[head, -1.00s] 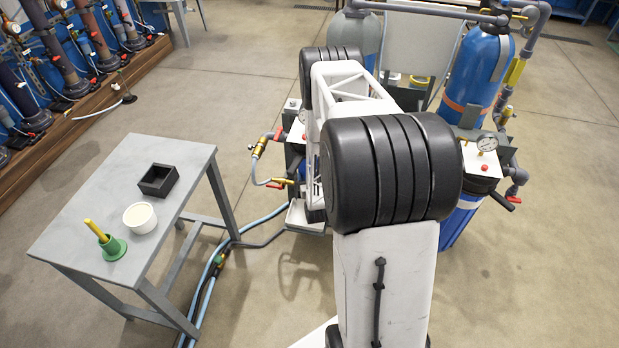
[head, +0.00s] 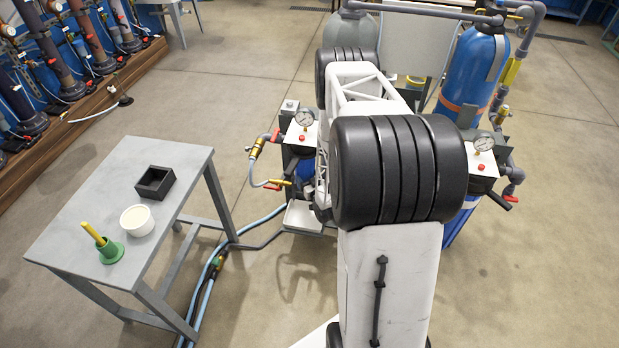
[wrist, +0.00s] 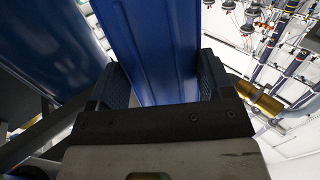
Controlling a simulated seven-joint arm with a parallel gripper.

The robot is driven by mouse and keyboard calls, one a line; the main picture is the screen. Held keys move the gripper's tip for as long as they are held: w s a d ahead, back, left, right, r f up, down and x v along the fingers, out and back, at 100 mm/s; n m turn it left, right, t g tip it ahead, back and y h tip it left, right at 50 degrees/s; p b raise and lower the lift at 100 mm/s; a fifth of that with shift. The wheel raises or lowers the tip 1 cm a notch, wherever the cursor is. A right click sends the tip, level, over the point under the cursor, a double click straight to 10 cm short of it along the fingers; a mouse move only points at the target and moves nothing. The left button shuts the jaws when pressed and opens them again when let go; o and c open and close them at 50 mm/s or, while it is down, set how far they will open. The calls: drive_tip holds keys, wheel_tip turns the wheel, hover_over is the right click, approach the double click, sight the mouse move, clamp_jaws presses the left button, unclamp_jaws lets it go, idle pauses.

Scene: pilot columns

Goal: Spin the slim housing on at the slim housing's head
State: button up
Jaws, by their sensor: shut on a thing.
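A blue ribbed housing (wrist: 155,45), which I take to be the slim housing, fills the middle of the wrist view. My gripper (wrist: 160,80) is shut on it, with a dark textured pad against each side. Its ends are out of that view, so I cannot tell whether it meets the head's thread. In the head view my arm hides the gripper. The left filter head (head: 299,134), with a round gauge and red button, shows beside my arm. Some blue body (head: 304,171) shows under it, partly covered by the arm.
A second head (head: 483,163) with a gauge stands to the right of my arm, below a tall blue tank (head: 474,75). A grey table (head: 95,190) at left carries a black box (head: 154,181), a white bowl (head: 137,220) and a green-based yellow tool (head: 107,248). Hoses lie on the floor.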

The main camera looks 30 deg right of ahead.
drive_tip(key=shift+w+d+r+n+y, duration=0.2)
drive_tip(key=shift+d+n+y, duration=0.2)
drive_tip(key=shift+y, duration=0.3)
drive_tip(key=shift+n+y, duration=0.5)
drive_tip(key=shift+y, duration=0.3)
drive_tip(key=shift+w+d+y, duration=0.1)
drive_tip(key=shift+d+y, duration=0.1)
drive_tip(key=shift+y, duration=0.1)
drive_tip(key=shift+d+n+y, duration=0.1)
drive_tip(key=shift+n+y, duration=0.7)
drive_tip(key=shift+y, duration=0.1)
drive_tip(key=o, duration=1.6)
drive_tip(key=shift+o, duration=0.2)
drive_tip(key=shift+f, duration=0.1)
drive_tip(key=shift+s+a+f, duration=0.1)
drive_tip(key=shift+s+a, duration=0.15)
drive_tip(key=shift+s, duration=0.05)
